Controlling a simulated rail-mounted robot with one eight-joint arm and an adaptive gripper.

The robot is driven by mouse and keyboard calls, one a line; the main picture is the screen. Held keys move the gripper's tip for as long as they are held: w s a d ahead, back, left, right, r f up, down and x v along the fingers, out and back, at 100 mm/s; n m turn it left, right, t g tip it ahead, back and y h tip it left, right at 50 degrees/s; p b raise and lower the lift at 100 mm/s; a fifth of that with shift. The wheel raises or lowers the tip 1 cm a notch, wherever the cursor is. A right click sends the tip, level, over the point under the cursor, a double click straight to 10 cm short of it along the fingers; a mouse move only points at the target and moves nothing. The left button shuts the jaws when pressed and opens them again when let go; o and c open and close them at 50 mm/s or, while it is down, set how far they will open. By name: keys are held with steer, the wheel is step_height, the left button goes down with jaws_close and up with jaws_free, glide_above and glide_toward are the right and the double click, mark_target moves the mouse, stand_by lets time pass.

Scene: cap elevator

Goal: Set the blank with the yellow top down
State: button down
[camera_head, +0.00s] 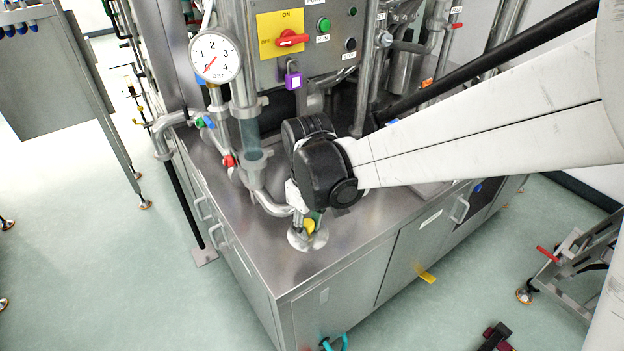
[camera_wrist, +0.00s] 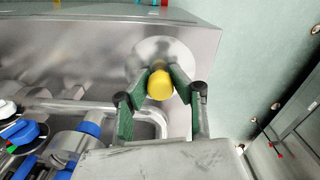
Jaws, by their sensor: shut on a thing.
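The blank with the yellow top (camera_wrist: 159,85) is between the fingertips of my gripper (camera_wrist: 160,82) in the wrist view. My gripper is shut on it, with one green finger on each side. In the head view the yellow top (camera_head: 309,226) shows just below my black wrist. A round, shiny metal disc (camera_head: 307,239) on the steel cabinet top is right under it. The disc also shows in the wrist view (camera_wrist: 158,49). The lower part of the blank is hidden, so I cannot tell whether it touches the disc.
The steel cabinet top (camera_head: 345,240) is bare in front of the disc. Left of my wrist stand a pipe with a clear section (camera_head: 251,139) and a pressure gauge (camera_head: 215,58). A control panel (camera_head: 308,40) with a red switch is behind. Several blue-handled fittings (camera_wrist: 85,128) are at left in the wrist view.

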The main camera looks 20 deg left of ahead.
steer(key=shift+s+a, duration=0.3)
steer(key=b, duration=0.3)
glide_above(338, 238)
step_height(338, 238, down, 7)
steer(key=shift+s+a+r, duration=0.1)
steer(key=shift+s, duration=0.05)
steer(key=shift+f+b, duration=1.05)
steer(key=shift+f, duration=0.95)
steer(key=shift+f, duration=0.15)
steer(key=c, duration=1.5)
jaws_free()
steer(key=shift+c, duration=0.2)
step_height(338, 238, up, 12)
steer(key=p, duration=0.1)
